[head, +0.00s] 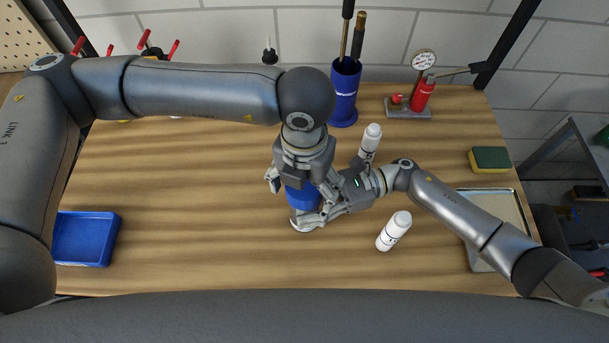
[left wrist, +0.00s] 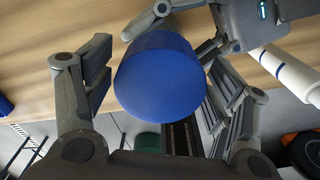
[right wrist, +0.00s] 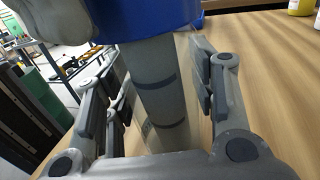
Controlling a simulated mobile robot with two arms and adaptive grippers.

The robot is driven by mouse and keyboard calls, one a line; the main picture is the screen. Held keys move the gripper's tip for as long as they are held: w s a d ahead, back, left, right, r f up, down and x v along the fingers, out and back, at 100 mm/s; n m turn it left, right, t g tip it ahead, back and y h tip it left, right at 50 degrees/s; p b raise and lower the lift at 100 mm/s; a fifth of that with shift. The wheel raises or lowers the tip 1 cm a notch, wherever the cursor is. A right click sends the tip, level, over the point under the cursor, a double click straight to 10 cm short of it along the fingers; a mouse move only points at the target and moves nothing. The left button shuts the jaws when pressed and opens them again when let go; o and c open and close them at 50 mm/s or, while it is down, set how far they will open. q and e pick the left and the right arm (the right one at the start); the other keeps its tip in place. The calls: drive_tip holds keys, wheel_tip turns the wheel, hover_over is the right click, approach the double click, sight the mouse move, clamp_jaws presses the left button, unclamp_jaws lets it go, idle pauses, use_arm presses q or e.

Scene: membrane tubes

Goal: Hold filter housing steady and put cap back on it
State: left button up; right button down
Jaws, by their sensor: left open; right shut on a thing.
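The blue cap (head: 300,197) sits at the top of the filter housing, right under my left gripper (head: 301,182). In the left wrist view the cap's round top (left wrist: 160,80) lies between the two spread fingers of my open left gripper (left wrist: 155,95). The filter housing is a grey upright cylinder (right wrist: 160,95), with its base (head: 302,226) on the table. My right gripper (right wrist: 160,105) is shut on the housing's body from the right, below the cap. Whether the cap is fully seated cannot be told, as the grippers hide most of the joint.
A blue tray (head: 86,240) is at left, a metal tray (head: 480,262) and sponge (head: 489,160) at right. A blue tool holder (head: 345,92) and gauge pump (head: 420,98) stand behind.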

use_arm(q)
drive_tip(key=shift+c, duration=0.4)
drive_tip(key=c, duration=1)
drive_tip(key=shift+o, duration=0.2)
drive_tip(key=m, duration=2.1)
drive_tip(key=o, duration=1.1)
